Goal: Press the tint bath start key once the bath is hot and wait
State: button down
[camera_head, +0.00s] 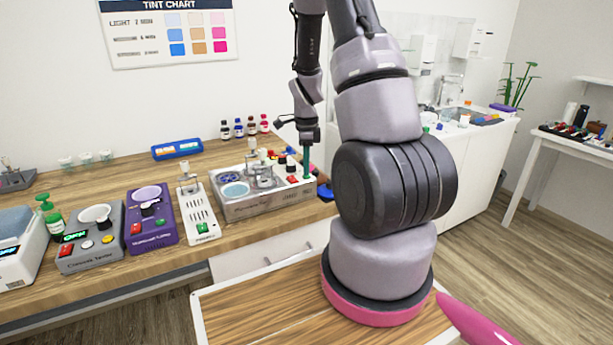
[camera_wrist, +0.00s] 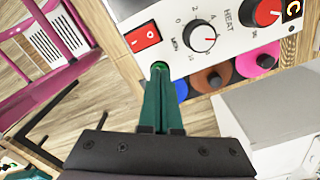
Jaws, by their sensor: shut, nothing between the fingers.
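The tint bath (camera_head: 262,207) is a pale metal box with round wells on top, on the wooden counter. In the wrist view its white panel (camera_wrist: 178,22) has a red rocker switch (camera_wrist: 143,38), a numbered dial (camera_wrist: 203,38) and a HEAT dial (camera_wrist: 266,12). A green key (camera_wrist: 160,66) is at the panel's edge, mostly covered by my fingertips. My gripper (camera_head: 306,175) points down at the right end of the bath. Its teal fingers (camera_wrist: 160,76) are shut and empty, with tips at the green key. I cannot tell whether they press it. A display is cut off at the corner; its reading is hidden.
Left of the bath stand a white device (camera_head: 200,215), a purple device (camera_head: 150,218) and a grey tester (camera_head: 91,238). A blue tray (camera_head: 177,149) and small bottles (camera_head: 238,128) are behind. My arm hides part of the counter's right end.

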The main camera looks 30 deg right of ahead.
jog(key=shift+f, duration=0.25)
jog(key=shift+r, duration=0.15)
notch_tip(320, 180, up, 8)
dwell(1.0)
dwell(0.3)
jog(key=s+a+r+n+t+y, duration=0.1)
jog(key=s+a+r+n+t, duration=0.2)
jog(key=r, duration=0.5)
jog(key=s+a+r+n+t, duration=0.1)
jog(key=s+a+r+n, duration=0.25)
jog(key=r+n, duration=0.4)
jog(key=s+a+r+n+t, duration=0.1)
jog(key=s+a+r+n, duration=0.2)
jog(key=s+r+n, duration=0.1)
jog(key=s+a+r+n+t+y, duration=0.1)
jog(key=s+a+r+n, duration=0.3)
jog(key=s, duration=0.5)
notch_tip(320, 180, up, 2)
jog(key=shift+r+n+t, duration=0.1)
jog(key=shift+n+t, duration=0.45)
jog(key=shift+t, duration=0.05)
jog(key=shift+d, duration=0.1)
dwell(2.3)
